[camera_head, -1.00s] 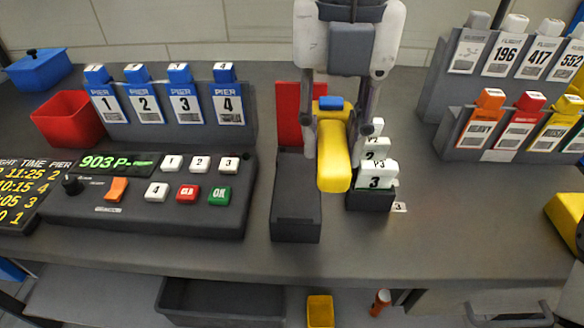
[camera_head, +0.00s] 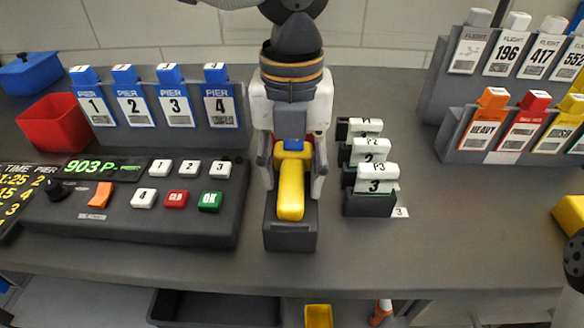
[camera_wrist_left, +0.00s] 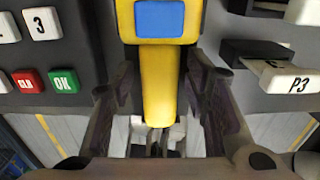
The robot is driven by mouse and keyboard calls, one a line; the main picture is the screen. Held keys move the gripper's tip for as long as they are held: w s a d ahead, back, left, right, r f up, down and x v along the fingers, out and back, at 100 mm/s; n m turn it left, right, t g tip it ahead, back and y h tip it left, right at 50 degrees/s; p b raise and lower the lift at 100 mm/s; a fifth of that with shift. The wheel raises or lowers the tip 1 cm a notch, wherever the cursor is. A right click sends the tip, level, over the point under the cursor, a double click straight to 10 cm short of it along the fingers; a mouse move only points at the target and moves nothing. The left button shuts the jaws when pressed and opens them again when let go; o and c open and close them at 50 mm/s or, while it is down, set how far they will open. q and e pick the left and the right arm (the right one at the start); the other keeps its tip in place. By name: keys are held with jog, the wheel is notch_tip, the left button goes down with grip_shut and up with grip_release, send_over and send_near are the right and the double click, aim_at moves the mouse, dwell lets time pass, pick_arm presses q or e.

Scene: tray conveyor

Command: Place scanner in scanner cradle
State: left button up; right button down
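The yellow scanner (camera_head: 291,195) with a blue patch on top is between the fingers of my left gripper (camera_head: 292,172). The fingers lie along both its sides, and the gripper appears shut on it. The left wrist view shows the scanner (camera_wrist_left: 160,85) pointing away between the two fingers (camera_wrist_left: 160,78). The dark grey scanner cradle (camera_head: 290,240) is directly below, its front part visible. The gripper hides the cradle's red back plate and most of its inside. I cannot tell whether the scanner touches the cradle.
A button console (camera_head: 150,205) stands close to the left of the cradle. A rack of white P tags (camera_head: 370,203) stands close to its right. Blue pier tags (camera_head: 172,100) are behind left, and flight tag racks (camera_head: 500,145) are at right. The table between is clear.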

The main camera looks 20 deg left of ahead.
aim_at(292, 173)
pick_arm(q)
jog(key=shift+r, duration=0.35)
notch_tip(292, 173, up, 12)
jog(key=p, duration=0.2)
jog(key=shift+f, duration=0.25)
pick_arm(e)
jog(key=shift+w+r+t, duration=0.5)
jog(key=shift+w+r, duration=0.6)
jog(key=shift+r, duration=0.05)
